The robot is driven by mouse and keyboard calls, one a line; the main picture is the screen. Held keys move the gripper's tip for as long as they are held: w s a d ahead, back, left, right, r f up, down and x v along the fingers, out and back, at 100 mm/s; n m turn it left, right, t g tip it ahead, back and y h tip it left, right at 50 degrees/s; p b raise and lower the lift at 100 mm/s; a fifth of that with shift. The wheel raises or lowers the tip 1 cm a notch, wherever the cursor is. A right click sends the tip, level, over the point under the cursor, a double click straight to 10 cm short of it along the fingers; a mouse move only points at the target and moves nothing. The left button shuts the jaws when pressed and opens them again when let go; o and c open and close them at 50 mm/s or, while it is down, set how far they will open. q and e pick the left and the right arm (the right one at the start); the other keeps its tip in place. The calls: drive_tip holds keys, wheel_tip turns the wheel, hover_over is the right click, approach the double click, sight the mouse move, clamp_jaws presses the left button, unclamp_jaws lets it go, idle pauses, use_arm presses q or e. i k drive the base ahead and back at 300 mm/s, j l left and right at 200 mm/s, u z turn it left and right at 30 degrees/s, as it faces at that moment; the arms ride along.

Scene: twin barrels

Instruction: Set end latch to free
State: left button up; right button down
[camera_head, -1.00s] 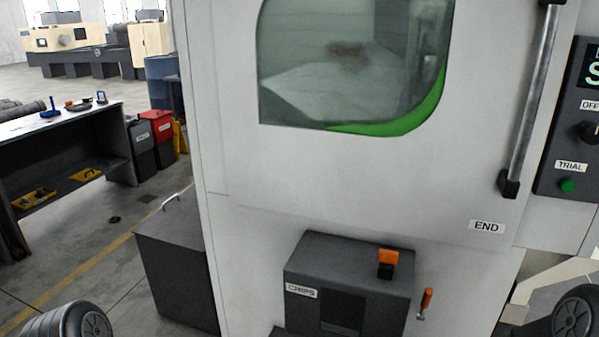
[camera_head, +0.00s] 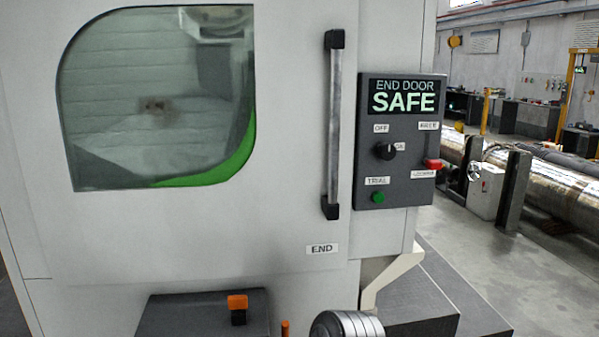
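The END door's control panel (camera_head: 402,140) is dark grey, mounted on the right of the machine's front. At its right edge sits a small red latch handle (camera_head: 433,164), low on the side, beside a lower label (camera_head: 424,173) that seems to read LOCKED. An upper label (camera_head: 428,126) is too blurred to read surely. The panel's screen (camera_head: 404,97) reads END DOOR SAFE. A black knob (camera_head: 385,151) and a green TRIAL button (camera_head: 378,197) are on the panel. Neither of my grippers is in view; only a rounded grey part, apparently of my arm, shows at the bottom.
The white door (camera_head: 290,200) has a window and a tall vertical handle (camera_head: 334,125) left of the panel. Below are a dark box with an orange switch (camera_head: 237,302) and a grey block (camera_head: 410,300). Right of the machine, open floor (camera_head: 500,270) leads to large metal cylinders (camera_head: 550,185).

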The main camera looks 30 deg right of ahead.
sight(433, 163)
drive_tip(key=z, duration=1.8)
